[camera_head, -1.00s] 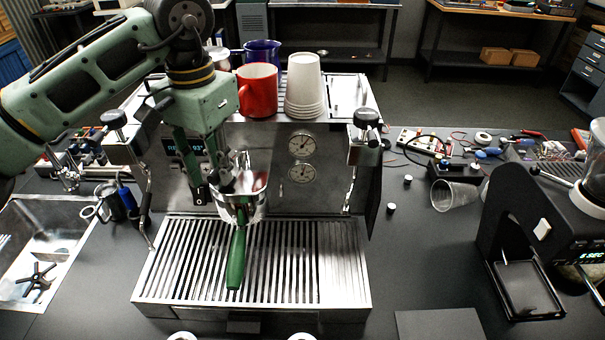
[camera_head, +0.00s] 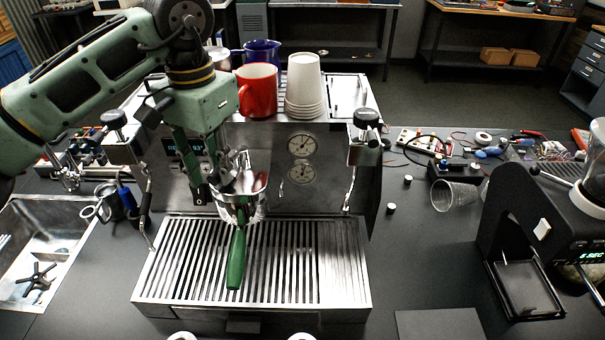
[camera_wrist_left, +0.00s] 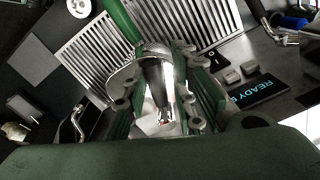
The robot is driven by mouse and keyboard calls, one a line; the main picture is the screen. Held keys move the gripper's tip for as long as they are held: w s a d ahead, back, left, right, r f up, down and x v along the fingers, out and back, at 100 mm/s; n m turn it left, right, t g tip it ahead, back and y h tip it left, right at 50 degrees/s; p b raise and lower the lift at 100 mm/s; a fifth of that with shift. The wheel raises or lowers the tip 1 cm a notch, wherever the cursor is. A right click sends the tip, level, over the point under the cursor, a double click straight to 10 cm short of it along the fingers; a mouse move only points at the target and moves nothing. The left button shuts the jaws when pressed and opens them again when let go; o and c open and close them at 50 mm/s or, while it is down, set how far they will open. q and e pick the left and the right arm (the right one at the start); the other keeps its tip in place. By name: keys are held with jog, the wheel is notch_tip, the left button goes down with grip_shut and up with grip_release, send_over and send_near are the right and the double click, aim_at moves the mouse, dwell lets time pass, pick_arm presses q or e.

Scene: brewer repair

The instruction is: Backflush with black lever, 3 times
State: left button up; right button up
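The espresso machine (camera_head: 270,150) stands in the middle of the counter. A portafilter with a green handle (camera_head: 236,262) is in its group head (camera_head: 242,195); the handle points toward me and also shows in the left wrist view (camera_wrist_left: 120,22). My left gripper (camera_head: 212,190) is low at the front of the machine, at the left side of the group head. In the left wrist view its fingers (camera_wrist_left: 160,85) are apart, with metal parts of the group between them. My right gripper is not in view.
A red mug (camera_head: 257,92), a blue pitcher (camera_head: 262,52) and stacked paper cups (camera_head: 305,85) stand on the machine. A slotted drip tray (camera_head: 285,265) lies below the group. The sink (camera_head: 40,250) is at the left, a grinder (camera_head: 560,220) at the right.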

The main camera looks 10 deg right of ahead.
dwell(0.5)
pick_arm(q)
jog(key=shift+s+d+n, duration=0.35)
jog(key=shift+d+n, duration=0.35)
jog(key=shift+n, duration=0.45)
jog(key=shift+s+d+n, duration=0.3)
jog(key=shift+d+n, duration=0.35)
jog(key=shift+n, duration=0.5)
jog(key=shift+s+d+n, duration=0.15)
jog(key=shift+d+n, duration=1.45)
jog(key=shift+n, duration=0.6)
jog(key=o, duration=0.4)
jog(key=shift+r, duration=3.5)
jog(key=shift+o, duration=0.5)
jog(key=shift+f, duration=0.1)
